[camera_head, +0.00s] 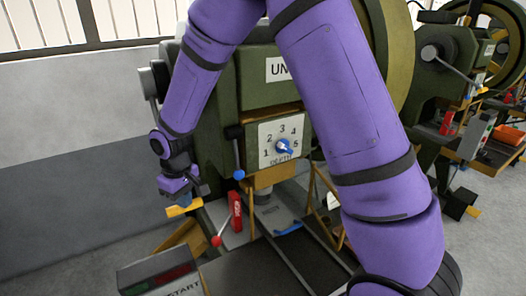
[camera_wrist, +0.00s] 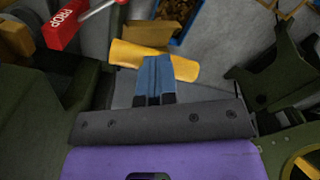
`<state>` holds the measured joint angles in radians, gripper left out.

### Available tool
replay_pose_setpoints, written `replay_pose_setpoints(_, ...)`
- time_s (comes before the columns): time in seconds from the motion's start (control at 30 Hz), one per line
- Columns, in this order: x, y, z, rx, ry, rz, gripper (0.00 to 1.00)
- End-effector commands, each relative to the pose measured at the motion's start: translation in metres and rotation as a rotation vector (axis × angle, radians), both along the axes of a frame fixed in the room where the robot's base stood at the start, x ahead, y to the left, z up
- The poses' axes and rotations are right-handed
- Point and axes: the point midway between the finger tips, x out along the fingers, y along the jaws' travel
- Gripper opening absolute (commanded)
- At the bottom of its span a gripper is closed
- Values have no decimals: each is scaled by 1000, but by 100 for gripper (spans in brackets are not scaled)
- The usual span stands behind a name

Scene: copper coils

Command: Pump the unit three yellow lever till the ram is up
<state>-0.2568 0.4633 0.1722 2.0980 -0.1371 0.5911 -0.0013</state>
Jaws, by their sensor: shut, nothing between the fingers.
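A green press stands in the head view, with a label (camera_head: 279,69) reading "UN", the rest hidden behind my purple arm. A yellow lever (camera_head: 184,208) sticks out low at the press's left side. It also shows in the wrist view (camera_wrist: 126,52), lying crosswise. My gripper (camera_head: 173,195) is just above the lever. In the wrist view its blue fingers (camera_wrist: 154,62) are together and overlap the lever's middle, with nothing between them. I cannot tell whether they touch it. A grey column below the dial (camera_head: 264,200) may be the ram; its height is unclear.
A red PROP block (camera_head: 235,211) and a red-knobbed lever (camera_head: 216,240) stand close to the right; PROP also shows in the wrist view (camera_wrist: 64,27). A blue-knobbed lever (camera_head: 239,173) hangs beside the depth dial (camera_head: 283,147). A START box (camera_head: 160,274) stands in front.

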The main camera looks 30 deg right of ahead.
Motion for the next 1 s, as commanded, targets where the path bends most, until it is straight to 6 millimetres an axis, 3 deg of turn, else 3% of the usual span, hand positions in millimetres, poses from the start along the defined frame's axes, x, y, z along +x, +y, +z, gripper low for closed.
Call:
replay_pose_setpoints(0.47,-17,1,20,1,-1,1,0)
replay_pose_setpoints(1.0,-45,1,68,1,-4,1,0)
